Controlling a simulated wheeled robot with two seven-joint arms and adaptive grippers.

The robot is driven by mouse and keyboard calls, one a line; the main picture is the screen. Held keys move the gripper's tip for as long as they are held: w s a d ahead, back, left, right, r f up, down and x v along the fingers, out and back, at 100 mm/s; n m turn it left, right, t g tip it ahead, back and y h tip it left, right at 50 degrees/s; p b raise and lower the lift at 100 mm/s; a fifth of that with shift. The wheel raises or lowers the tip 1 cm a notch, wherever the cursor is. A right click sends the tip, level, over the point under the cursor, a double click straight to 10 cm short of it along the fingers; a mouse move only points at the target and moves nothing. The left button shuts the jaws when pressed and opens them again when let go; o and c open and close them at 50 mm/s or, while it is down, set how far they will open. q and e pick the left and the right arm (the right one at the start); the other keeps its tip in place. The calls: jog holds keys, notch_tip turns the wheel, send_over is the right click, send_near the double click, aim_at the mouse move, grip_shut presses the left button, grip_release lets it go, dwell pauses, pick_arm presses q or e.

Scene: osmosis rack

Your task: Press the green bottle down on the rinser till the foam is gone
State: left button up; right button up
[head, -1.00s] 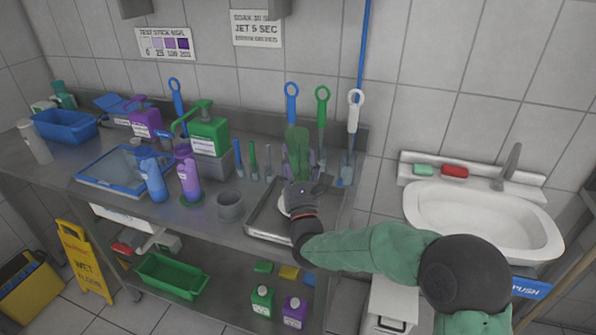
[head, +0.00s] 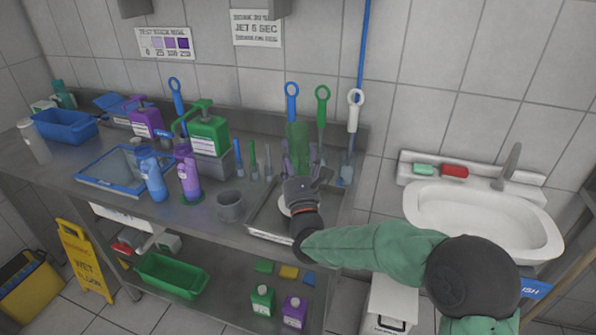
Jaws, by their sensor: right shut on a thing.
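The green bottle (head: 298,137) is a translucent green shape at the back of the steel counter, in front of the wall tools. My right gripper (head: 300,163) is shut on its lower part, and the bottle stands about upright. Just below is a shallow metal tray (head: 256,222), which seems to be the rinser. My gripper and wrist hide much of it, so I cannot tell whether the bottle touches it. Foam cannot be made out. My left gripper is not in view.
Blue (head: 154,178) and purple (head: 189,176) bottles and a grey cup (head: 230,206) stand left of the tray. Brushes with blue, green and white (head: 354,112) handles stand behind it. A white sink (head: 480,222) is at the right.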

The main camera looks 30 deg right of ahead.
aim_at(295, 150)
jog(key=shift+r, duration=0.15)
jog(key=shift+r+b, duration=0.35)
jog(key=shift+r, duration=1)
jog(key=shift+r, duration=0.1)
